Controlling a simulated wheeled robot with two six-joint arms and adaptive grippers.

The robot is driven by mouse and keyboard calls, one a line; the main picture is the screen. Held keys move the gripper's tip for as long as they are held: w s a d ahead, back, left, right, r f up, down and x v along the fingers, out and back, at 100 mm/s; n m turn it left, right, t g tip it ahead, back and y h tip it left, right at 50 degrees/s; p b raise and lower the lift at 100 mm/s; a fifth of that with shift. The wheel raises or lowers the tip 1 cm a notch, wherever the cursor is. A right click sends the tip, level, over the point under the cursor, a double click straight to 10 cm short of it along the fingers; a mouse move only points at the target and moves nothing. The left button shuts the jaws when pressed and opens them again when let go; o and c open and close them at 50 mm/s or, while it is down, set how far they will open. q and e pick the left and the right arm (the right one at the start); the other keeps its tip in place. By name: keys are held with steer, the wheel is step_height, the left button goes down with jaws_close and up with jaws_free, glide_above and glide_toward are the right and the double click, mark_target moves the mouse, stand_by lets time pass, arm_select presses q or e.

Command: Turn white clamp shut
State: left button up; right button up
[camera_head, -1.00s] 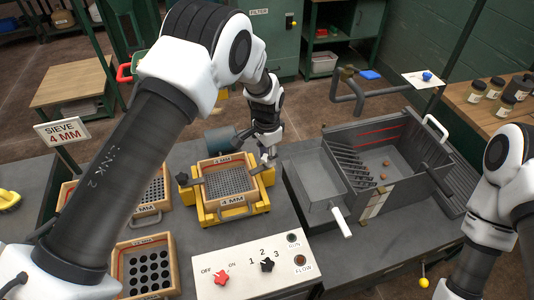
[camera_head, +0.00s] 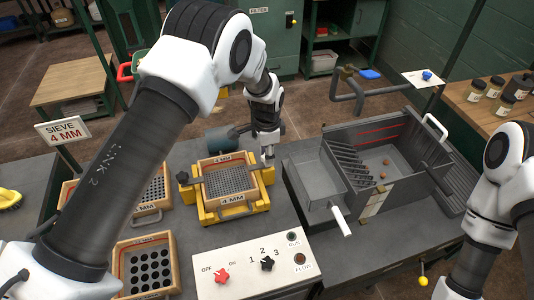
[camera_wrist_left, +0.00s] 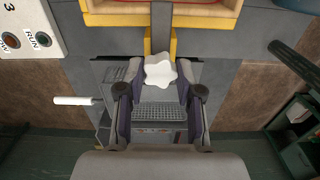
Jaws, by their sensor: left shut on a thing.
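The white clamp (camera_wrist_left: 160,71) is a star-shaped knob beside the yellow shaker frame. In the left wrist view it sits between the two fingers of my left gripper (camera_wrist_left: 160,82), which is shut on it. In the head view my left gripper (camera_head: 267,160) reaches down at the right side of the yellow frame (camera_head: 208,216), and the knob is mostly hidden by the fingers. A wooden 4 MM sieve (camera_head: 230,201) rests in the frame. A black clamp knob (camera_head: 183,178) stands on the frame's left side. My right gripper is out of view.
A control panel (camera_head: 250,283) with red and black knobs lies in front of the frame. A grey riffle box (camera_head: 400,155) with a white handle (camera_head: 340,220) stands to the right. Other wooden sieves (camera_head: 172,268) lie at the left.

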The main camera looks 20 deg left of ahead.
arm_select(q)
steer(key=o, duration=1.2)
steer(key=shift+f, duration=0.1)
steer(key=shift+c, duration=0.2)
step_height(320, 180, up, 12)
